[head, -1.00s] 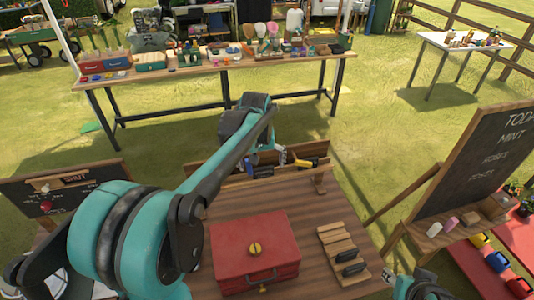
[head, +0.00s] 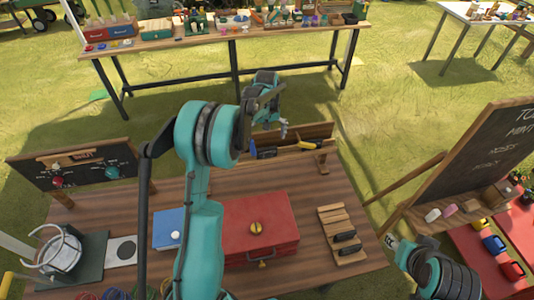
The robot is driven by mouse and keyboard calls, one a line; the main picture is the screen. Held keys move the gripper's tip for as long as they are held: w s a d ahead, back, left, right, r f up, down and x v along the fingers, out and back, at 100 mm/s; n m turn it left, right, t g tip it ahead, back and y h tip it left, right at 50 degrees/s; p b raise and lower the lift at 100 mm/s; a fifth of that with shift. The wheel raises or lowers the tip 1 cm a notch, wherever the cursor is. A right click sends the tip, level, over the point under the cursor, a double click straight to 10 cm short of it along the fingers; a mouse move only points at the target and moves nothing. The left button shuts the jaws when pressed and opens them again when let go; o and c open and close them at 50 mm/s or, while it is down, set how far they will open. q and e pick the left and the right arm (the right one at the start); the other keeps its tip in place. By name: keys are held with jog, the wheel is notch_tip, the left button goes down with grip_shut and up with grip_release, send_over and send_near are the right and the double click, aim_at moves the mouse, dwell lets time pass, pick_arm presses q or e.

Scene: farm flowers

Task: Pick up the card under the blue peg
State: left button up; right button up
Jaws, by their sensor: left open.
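A dark upright board (head: 75,172) stands at the left back of the wooden table, with a red peg (head: 57,181) and a blue-green peg (head: 112,172) on its face. A small wooden sign that seems to read SHUT (head: 84,156) is at its top. I cannot make out a card under the blue-green peg. My left gripper (head: 284,129) is open and empty-looking beside the wooden rack at the table's back, well right of the board. My right arm shows at the lower right, but its gripper's fingers are not clear.
A red toolbox (head: 262,222) sits mid-table, with a blue box (head: 168,230) left of it, partly hidden by my left arm. A wooden block rack (head: 340,228) is to the right. A caged pot (head: 60,255) stands at left. A chalkboard (head: 475,160) stands off the table's right.

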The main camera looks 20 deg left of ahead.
aim_at(267, 148)
pick_arm(q)
notch_tip(267, 148, down, 5)
jog(key=shift+r, duration=0.1)
jog(key=shift+d, duration=0.1)
jog(key=c, duration=1.3)
jog(key=shift+o, duration=0.2)
jog(key=shift+r, duration=0.1)
